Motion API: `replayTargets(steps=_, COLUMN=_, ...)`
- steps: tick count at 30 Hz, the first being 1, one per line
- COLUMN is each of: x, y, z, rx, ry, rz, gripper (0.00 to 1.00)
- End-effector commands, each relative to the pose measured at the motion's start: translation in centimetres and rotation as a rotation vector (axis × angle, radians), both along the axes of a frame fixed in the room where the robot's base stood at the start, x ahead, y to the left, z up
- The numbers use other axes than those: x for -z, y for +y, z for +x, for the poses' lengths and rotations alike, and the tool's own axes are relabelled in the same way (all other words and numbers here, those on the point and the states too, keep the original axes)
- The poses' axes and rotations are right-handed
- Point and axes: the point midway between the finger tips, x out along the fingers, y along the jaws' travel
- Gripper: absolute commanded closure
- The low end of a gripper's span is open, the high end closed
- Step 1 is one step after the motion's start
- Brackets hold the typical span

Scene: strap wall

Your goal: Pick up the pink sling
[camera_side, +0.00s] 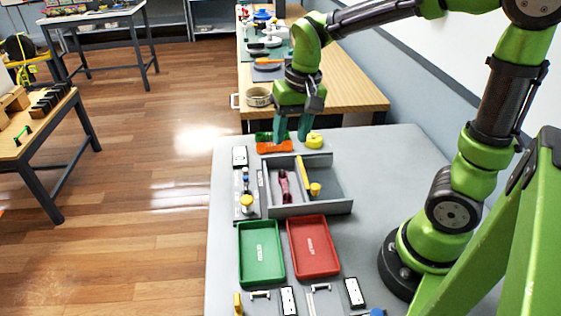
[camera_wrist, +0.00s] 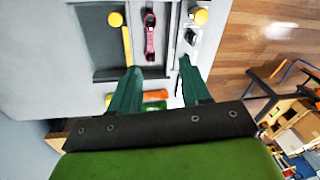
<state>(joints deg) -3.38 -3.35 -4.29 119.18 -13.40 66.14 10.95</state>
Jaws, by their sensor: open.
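The pink sling (camera_side: 284,187) is a dark pink strap with wider ends. It lies lengthwise in the left compartment of a grey divided tray (camera_side: 318,208). In the wrist view the sling (camera_wrist: 150,35) shows upper centre, beyond my fingertips. My gripper (camera_side: 292,136) is open and empty, above the far end of the table, past the tray's far wall. In the wrist view its two teal fingers (camera_wrist: 158,66) are spread apart, with the sling lying ahead of the gap between them. My fingers do not touch the sling.
A yellow bar (camera_side: 303,176) and yellow knob (camera_side: 315,188) are by the tray's divider. Orange (camera_side: 274,147) and yellow (camera_side: 314,140) pieces lie near my gripper. Green (camera_side: 261,253) and red (camera_side: 314,247) trays stand nearer. A yellow-topped fixture (camera_side: 246,202) stands left.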

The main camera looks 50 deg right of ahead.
Motion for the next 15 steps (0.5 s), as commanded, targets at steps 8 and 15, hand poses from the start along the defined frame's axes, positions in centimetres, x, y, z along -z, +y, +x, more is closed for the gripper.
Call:
replayTargets(steps=8, x=0.4, y=-1.7, z=2.8, rx=0.203, ry=0.135, rz=-0.058, gripper=0.53)
replayTargets(steps=15, x=4.3, y=-1.7, z=2.4, rx=0.225, ry=0.153, rz=-0.056, gripper=0.53)
